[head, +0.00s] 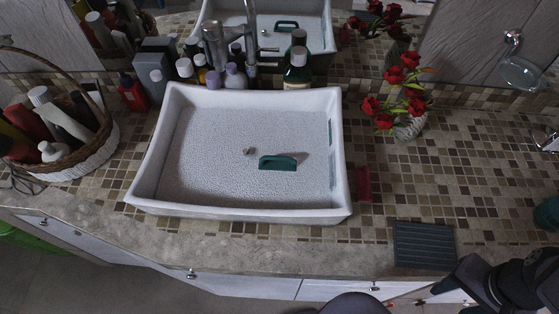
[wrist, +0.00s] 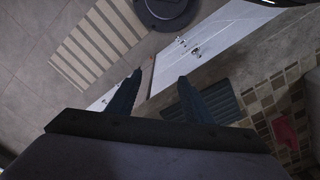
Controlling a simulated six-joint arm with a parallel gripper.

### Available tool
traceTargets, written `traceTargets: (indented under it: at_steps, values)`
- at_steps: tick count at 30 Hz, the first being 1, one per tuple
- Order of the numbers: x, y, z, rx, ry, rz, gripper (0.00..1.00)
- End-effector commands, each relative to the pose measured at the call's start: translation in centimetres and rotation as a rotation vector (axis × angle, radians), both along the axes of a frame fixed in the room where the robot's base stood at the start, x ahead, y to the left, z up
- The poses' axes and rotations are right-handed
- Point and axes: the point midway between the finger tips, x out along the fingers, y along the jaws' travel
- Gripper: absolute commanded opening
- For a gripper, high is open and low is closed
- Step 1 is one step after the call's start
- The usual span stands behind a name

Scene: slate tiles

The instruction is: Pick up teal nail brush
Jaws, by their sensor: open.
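The teal nail brush (head: 278,162) lies inside the white rectangular sink (head: 347,150), right of the drain, in the head view. It looks like a low block with an arched handle. It does not show in the wrist view. My gripper (wrist: 159,76) is open, its two dark fingers apart with nothing held between them. It is above the counter's front edge, well to the right of the sink and away from the brush. In the head view my dark arm shows at the lower right, and the fingertips cannot be made out there.
A dark ribbed mat (head: 425,244) lies near the front edge, also in the wrist view (wrist: 222,103). A red item (head: 364,183) sits right of the sink. Bottles and a faucet (head: 216,45) stand behind it, a basket (head: 95,150) left, a flower vase (head: 411,125) right. A mirror reflects the scene.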

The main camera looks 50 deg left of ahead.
Motion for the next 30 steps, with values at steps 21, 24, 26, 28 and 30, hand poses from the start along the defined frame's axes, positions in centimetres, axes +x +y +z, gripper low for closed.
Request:
traceTargets:
  at_steps: [21, 24, 26, 28, 30]
  values:
    - [1.4, 3.5, 0.0, 0.095, 0.042, 0.161, 0.31]
    - [2.5, 6.6, 0.2, 0.182, 0.064, 0.294, 0.31]
    - [3.1, 8.9, 0.5, 0.247, 0.07, 0.389, 0.31]
    - [3.9, 11.9, 0.9, 0.335, 0.073, 0.509, 0.31]
    - [4.6, 15.0, 1.5, 0.43, 0.061, 0.637, 0.31]
